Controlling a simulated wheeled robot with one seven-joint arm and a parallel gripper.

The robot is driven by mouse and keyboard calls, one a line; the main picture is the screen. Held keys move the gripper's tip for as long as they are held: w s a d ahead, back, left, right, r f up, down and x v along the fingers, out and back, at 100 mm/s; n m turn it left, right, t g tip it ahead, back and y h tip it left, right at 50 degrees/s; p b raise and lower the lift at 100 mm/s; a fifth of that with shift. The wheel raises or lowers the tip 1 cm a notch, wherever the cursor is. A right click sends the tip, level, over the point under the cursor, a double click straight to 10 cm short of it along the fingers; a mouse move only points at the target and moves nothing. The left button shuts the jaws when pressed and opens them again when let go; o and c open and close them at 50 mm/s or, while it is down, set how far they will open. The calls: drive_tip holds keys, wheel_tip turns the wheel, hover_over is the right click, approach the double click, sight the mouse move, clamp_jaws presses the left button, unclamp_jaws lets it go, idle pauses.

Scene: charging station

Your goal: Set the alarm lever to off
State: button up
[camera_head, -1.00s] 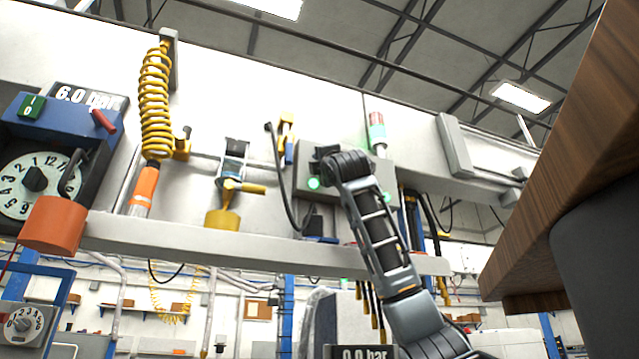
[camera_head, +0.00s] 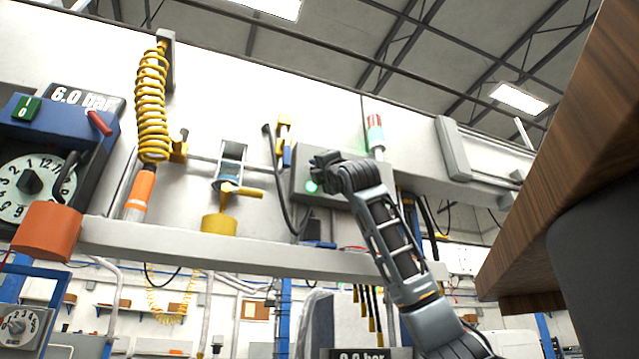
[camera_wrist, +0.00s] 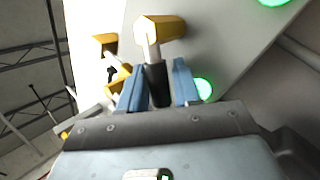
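The alarm lever shows in the wrist view as a black grip (camera_wrist: 157,85) on a pale rod with a yellow part (camera_wrist: 162,28) at its far end, against a grey surface. My gripper (camera_wrist: 157,86) has its two blue fingers on either side of the black grip. A narrow gap shows by the right finger; the left finger looks very near the grip, and contact is unclear. In the head view my gripper (camera_head: 322,160) is at the grey box (camera_head: 300,188) on the wall panel. My wrist hides the lever there.
A red-and-white signal lamp (camera_head: 376,130) stands above. A black cable (camera_head: 280,185) hangs left of the box. A wooden edge (camera_head: 560,170) fills the right side.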

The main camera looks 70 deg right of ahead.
drive_tip(key=b+v, duration=0.2)
drive_tip(key=v, duration=0.6)
drive_tip(key=shift+b, duration=0.4)
idle(0.4)
